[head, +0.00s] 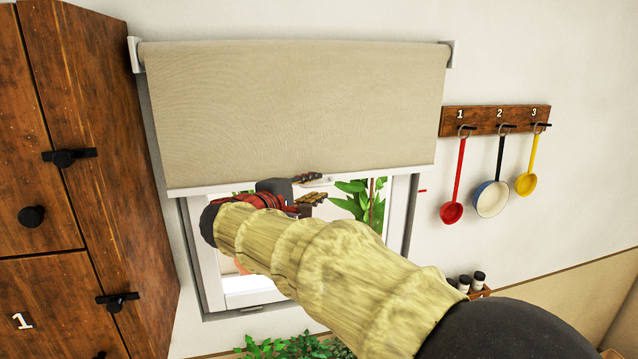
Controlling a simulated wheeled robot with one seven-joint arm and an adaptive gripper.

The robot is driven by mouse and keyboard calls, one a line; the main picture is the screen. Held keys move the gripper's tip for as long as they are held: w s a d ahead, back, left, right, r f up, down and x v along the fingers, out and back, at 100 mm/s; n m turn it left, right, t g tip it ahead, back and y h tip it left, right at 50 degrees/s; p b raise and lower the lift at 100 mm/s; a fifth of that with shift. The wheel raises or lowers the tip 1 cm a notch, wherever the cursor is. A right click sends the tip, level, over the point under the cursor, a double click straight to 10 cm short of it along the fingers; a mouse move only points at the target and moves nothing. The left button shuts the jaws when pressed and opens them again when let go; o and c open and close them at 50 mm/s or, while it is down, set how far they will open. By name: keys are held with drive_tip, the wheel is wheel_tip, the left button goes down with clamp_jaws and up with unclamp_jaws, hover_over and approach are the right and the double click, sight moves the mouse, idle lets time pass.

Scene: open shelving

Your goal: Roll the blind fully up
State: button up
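The beige roller blind (300,105) hangs part of the way down over the window (235,290), leaving the lower part of the window uncovered. Its pale bottom bar (400,170) runs across just above my gripper. A small light tab (320,182) shows at the middle of the bar. My gripper (311,188) is right at this tab, with its two dark-tipped fingers apart, one above the other. The upper finger overlaps the tab in the picture; I cannot tell whether it touches. My arm hides part of the window and the gripper's near side.
A wooden cabinet (95,150) with black knobs stands close on the left. A wooden rack (495,120) with hanging red, white-blue and yellow utensils is on the right wall. Small jars (470,281) and green plants (290,347) are below. The wall between blind and rack is bare.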

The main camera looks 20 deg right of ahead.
drive_tip(key=shift+x, duration=1.25)
drive_tip(key=shift+s, duration=0.1)
drive_tip(key=shift+c, duration=0.9)
drive_tip(key=c, duration=0.4)
clamp_jaws()
